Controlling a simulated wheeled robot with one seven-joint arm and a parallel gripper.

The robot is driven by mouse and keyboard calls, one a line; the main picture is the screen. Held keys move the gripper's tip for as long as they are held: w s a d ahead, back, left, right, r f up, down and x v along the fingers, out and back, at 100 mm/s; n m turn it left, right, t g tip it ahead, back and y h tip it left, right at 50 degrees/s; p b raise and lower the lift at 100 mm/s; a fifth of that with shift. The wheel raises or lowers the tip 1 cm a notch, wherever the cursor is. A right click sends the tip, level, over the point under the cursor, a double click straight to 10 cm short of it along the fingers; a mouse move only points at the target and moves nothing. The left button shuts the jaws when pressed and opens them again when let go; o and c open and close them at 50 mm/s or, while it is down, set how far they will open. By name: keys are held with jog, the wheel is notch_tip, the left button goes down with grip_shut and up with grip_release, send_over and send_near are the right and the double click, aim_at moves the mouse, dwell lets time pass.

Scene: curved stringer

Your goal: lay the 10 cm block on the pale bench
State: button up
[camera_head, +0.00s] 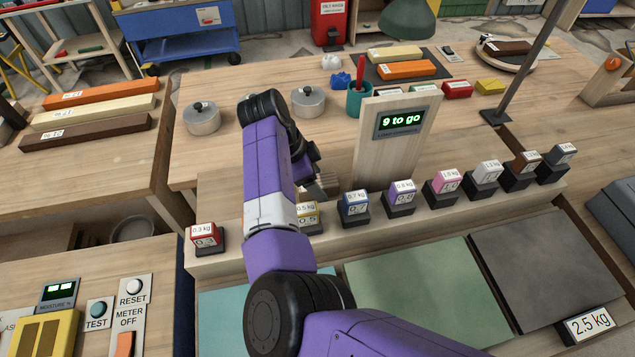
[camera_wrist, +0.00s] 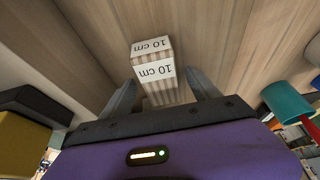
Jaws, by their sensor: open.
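The 10 cm block (camera_wrist: 152,72) is pale striped wood with white "10 cm" labels on two faces. In the wrist view it stands between and just ahead of the fingertips of my gripper (camera_wrist: 160,88), with a gap visible on at least the left side. My gripper (camera_head: 318,188) is open; in the head view my arm hides most of it, and the block is only partly visible beside it. A pale wooden bench (camera_head: 240,85) spans the middle of the head view; I cannot tell whether it is the bench named in the task.
A "9 to go" display board (camera_head: 393,150) stands right of my gripper. A row of labelled weight cubes, including a blue one (camera_head: 354,203), lines the front ledge. Lidded pots (camera_head: 202,119) and a teal cup (camera_head: 358,100) stand behind. Long bars (camera_head: 95,112) lie on the left bench.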

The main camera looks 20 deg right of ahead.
jog(key=shift+d+f, duration=0.15)
jog(key=shift+f, duration=0.25)
jog(key=shift+f, duration=0.15)
grip_shut()
dwell(0.4)
